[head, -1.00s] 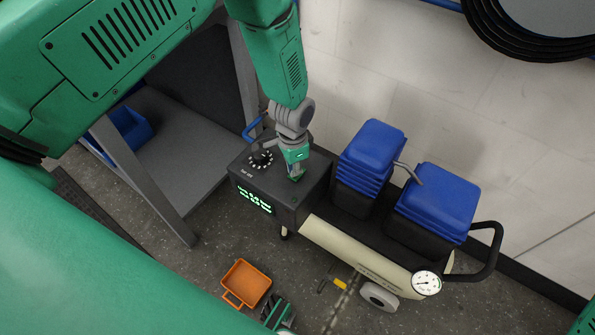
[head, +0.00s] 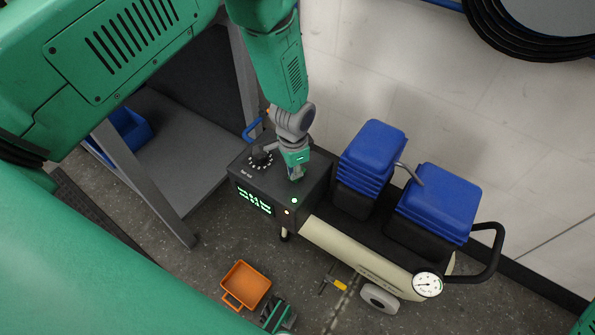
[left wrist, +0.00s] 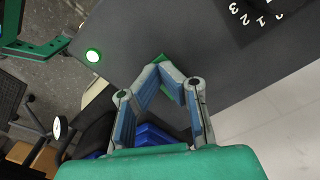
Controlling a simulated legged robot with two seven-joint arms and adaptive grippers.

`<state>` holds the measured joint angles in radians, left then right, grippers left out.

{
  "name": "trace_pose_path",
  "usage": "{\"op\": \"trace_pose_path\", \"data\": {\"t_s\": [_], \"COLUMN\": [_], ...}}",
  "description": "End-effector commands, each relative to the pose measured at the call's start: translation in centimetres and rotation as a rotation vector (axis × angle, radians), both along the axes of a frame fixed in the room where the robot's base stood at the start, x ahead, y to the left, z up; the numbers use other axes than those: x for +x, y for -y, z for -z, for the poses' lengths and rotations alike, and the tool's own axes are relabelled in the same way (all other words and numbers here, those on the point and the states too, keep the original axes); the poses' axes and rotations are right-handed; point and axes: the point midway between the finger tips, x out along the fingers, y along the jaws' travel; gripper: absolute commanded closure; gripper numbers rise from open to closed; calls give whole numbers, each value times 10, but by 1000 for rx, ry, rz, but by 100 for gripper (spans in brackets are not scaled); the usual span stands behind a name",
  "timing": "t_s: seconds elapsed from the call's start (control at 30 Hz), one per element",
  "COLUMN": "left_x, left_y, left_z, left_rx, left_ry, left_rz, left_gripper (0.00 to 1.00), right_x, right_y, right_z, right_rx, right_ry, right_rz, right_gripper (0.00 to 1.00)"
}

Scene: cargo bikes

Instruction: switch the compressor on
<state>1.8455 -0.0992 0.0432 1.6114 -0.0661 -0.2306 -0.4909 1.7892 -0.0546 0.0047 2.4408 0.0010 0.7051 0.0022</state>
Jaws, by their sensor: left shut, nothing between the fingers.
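The compressor has a dark control box (head: 248,178) at its left end and a cream tank (head: 350,250). On the box top are a numbered dial (head: 261,160) and a lit green lamp (head: 294,200), which also glows in the left wrist view (left wrist: 93,55). The box front has a lit green display (head: 254,202) and a small amber light (head: 286,212). My left gripper (head: 296,178) is shut and empty, fingertips down at the box top. In the left wrist view, a green button (left wrist: 160,58) is partly hidden by the fingertips; contact is unclear. My right gripper is not in view.
Two blue-topped cylinder housings (head: 371,148) stand on the compressor, right of my left gripper. A pressure gauge (head: 427,285) and black handle (head: 490,250) are at its right end. An orange bin (head: 245,285) lies on the floor. A grey shelf (head: 185,145) stands left.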

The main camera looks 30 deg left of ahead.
Motion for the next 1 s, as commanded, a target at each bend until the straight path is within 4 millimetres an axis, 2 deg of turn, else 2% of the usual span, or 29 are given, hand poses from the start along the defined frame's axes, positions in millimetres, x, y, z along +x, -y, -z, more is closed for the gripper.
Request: {"op": "trace_pose_path", "data": {"t_s": [0.8, 1.0], "left_x": [0, 0], "left_y": [0, 0], "left_z": [-67, -68], "left_rx": [-1, 0], "left_ry": [1, 0], "left_rz": [1, 0], "left_gripper": [100, 100], "right_x": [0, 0], "right_y": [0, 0], "right_z": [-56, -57], "right_rx": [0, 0], "right_ry": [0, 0], "right_rz": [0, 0], "right_gripper": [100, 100]}}
